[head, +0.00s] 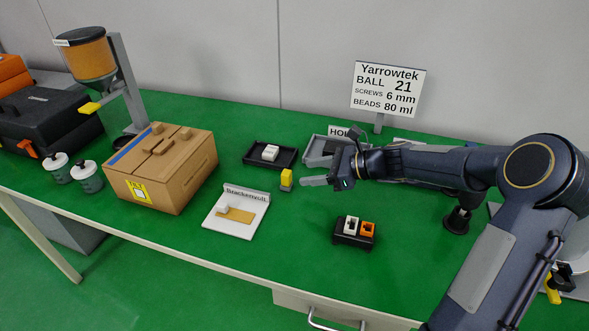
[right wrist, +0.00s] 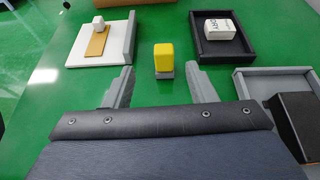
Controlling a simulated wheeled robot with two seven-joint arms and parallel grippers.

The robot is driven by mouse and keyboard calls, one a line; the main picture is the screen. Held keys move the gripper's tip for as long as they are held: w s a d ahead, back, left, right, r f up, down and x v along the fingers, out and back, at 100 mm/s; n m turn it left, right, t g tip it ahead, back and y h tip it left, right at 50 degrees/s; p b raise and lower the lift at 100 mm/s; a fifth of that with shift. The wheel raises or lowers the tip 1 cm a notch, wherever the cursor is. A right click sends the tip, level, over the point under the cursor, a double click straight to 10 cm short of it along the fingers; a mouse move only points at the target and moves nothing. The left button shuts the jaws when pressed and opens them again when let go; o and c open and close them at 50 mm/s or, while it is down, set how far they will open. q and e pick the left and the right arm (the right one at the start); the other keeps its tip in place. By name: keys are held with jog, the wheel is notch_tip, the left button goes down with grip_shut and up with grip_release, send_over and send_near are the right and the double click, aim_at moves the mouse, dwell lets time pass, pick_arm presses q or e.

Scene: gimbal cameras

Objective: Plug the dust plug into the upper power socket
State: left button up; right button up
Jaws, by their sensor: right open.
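A yellow block with a grey lower part (head: 286,179), which looks like the dust plug, stands upright on the green table. It also shows in the right wrist view (right wrist: 163,58), just beyond and between my fingertips. My right gripper (head: 307,181) is open and empty, reaching in from the right with its fingertips close to the block but apart from it. Its spread fingers also show in the right wrist view (right wrist: 157,82). A small black box with a white and an orange socket-like insert (head: 354,241) sits nearer the front. I cannot tell which is the upper power socket. My left gripper is not seen.
A white board with an upright label strip (head: 232,226) lies left of the yellow block. A black tray with a white block (head: 252,161) and a grey tray (head: 312,146) stand behind. A cardboard box (head: 190,185) is further left. The table's front middle is clear.

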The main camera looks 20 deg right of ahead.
aim_at(291, 174)
jog(key=shift+w+a+f, duration=0.1)
jog(key=shift+w+f, duration=0.15)
jog(key=shift+w, duration=0.2)
jog(key=shift+w+a+f+m, duration=0.1)
jog(key=shift+w+a+m, duration=0.05)
jog(key=shift+a+m, duration=0.15)
jog(key=x, duration=0.6)
jog(key=shift+w+a+f, duration=0.15)
jog(key=shift+w+a, duration=0.1)
grip_shut()
